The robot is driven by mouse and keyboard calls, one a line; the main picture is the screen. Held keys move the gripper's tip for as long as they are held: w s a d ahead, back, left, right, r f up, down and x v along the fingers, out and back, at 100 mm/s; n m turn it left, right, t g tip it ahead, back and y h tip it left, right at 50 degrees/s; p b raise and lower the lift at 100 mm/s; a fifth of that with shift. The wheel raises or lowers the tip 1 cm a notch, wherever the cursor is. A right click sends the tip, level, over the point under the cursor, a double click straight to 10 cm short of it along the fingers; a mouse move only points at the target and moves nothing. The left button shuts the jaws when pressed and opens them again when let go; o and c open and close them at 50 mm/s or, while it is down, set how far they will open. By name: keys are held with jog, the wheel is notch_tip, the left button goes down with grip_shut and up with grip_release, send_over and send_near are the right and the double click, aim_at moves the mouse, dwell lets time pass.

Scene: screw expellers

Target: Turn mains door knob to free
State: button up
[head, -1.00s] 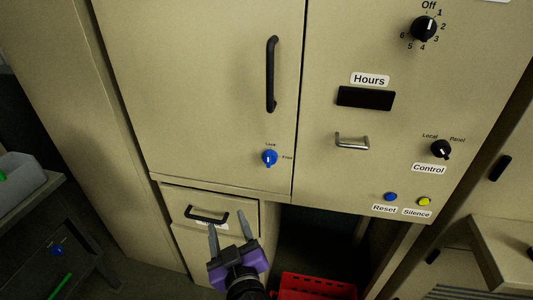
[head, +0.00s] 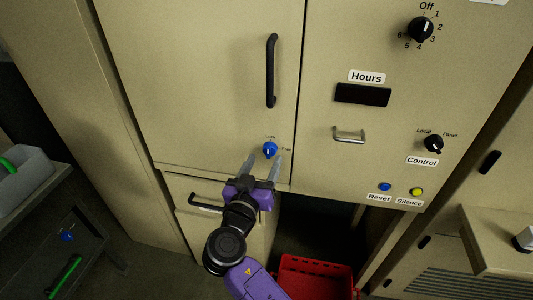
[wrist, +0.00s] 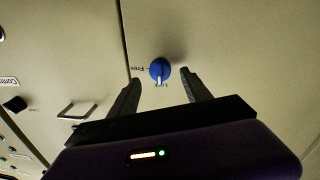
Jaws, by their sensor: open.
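The mains door knob (head: 270,149) is a small blue knob low on the beige cabinet door, with "Lock" printed above it and "Free" to its right in the head view. Its white pointer mark is turned toward Lock in the wrist view, where the knob (wrist: 160,70) appears upside down. My gripper (head: 264,166) is open and empty just below the knob. In the wrist view my gripper's fingers (wrist: 160,85) stand either side of the knob's line, with the knob slightly beyond their tips. I see no contact.
A black vertical handle (head: 271,71) is above the knob. To the right are a metal handle (head: 349,134), the Control knob (head: 433,144) and the Reset button (head: 385,187). A drawer handle (head: 205,202) is below left. A red crate (head: 315,277) stands in the opening below.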

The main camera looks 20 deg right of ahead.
aim_at(267, 154)
jog(key=shift+x, duration=1.65)
grip_shut()
